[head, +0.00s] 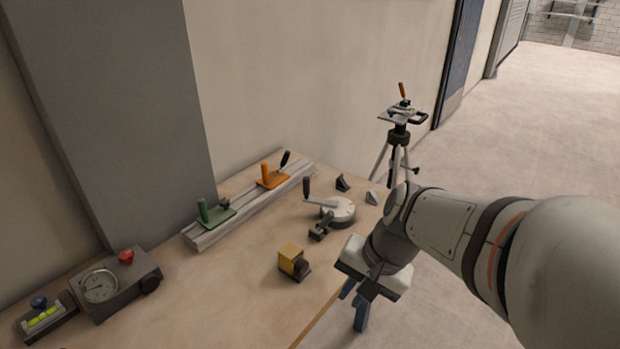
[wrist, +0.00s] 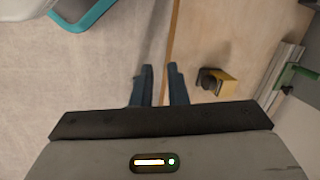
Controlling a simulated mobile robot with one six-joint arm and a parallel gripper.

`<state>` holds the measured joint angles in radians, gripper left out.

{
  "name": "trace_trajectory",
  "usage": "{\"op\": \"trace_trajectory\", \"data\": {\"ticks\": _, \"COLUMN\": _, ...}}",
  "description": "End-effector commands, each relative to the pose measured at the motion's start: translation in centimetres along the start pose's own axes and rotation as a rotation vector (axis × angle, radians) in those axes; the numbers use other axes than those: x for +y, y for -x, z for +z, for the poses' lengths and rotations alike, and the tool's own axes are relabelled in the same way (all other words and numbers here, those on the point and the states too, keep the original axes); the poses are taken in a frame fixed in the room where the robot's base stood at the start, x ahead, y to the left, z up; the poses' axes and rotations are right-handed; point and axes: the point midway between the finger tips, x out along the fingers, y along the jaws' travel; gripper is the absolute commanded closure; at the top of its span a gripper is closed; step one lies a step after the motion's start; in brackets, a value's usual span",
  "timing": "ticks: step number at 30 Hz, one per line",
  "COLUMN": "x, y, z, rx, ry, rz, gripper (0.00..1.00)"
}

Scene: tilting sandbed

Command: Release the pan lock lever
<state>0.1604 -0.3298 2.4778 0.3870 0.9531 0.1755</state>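A tripod (head: 397,150) stands on the floor past the table's far right corner. Its head (head: 402,115) carries a flat plate, an upright orange-tipped lever (head: 402,90) and dark parts. A short dark handle (head: 412,170) sticks out to the right lower down. These parts are too small to tell which is the pan lock lever. My gripper (head: 354,305) points down beside the table's right edge, well short of the tripod. In the wrist view its blue fingers (wrist: 160,70) are apart with nothing between them. The tripod does not show in the wrist view.
The wooden table (head: 220,300) holds a yellow block (head: 291,260), a round dial device with a crank (head: 340,210), a rail (head: 250,210) with green and orange clamps, and a gauge box (head: 115,285). A wall stands behind. The floor at right is clear.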

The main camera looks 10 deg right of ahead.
Motion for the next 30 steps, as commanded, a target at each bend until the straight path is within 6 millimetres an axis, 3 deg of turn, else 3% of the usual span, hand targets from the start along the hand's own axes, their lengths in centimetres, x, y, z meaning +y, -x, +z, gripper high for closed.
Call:
{"op": "trace_trajectory", "data": {"ticks": 1, "x": 0.1, "y": -1.8, "z": -0.6, "rx": -0.038, "ry": -0.129, "rz": -0.051, "gripper": 0.91}}
{"op": "trace_trajectory", "data": {"ticks": 6, "x": -1.1, "y": -4.4, "z": -3.3, "rx": -0.159, "ry": -0.568, "rz": -0.251, "gripper": 1.0}}
{"op": "trace_trajectory", "data": {"ticks": 12, "x": -1.3, "y": -6.3, "z": -8.7, "rx": -0.301, "ry": -1.075, "rz": -0.507, "gripper": 1.0}}
{"op": "trace_trajectory", "data": {"ticks": 18, "x": 0.6, "y": -7.0, "z": -15.0, "rx": -0.425, "ry": -1.493, "rz": -0.763, "gripper": 1.0}}
{"op": "trace_trajectory", "data": {"ticks": 24, "x": 2.8, "y": -6.9, "z": -18.9, "rx": -0.499, "ry": -1.719, "rz": -0.929, "gripper": 1.0}}
{"op": "trace_trajectory", "data": {"ticks": 30, "x": 3.4, "y": -6.6, "z": -19.9, "rx": -0.518, "ry": -1.773, "rz": -0.975, "gripper": 1.0}}
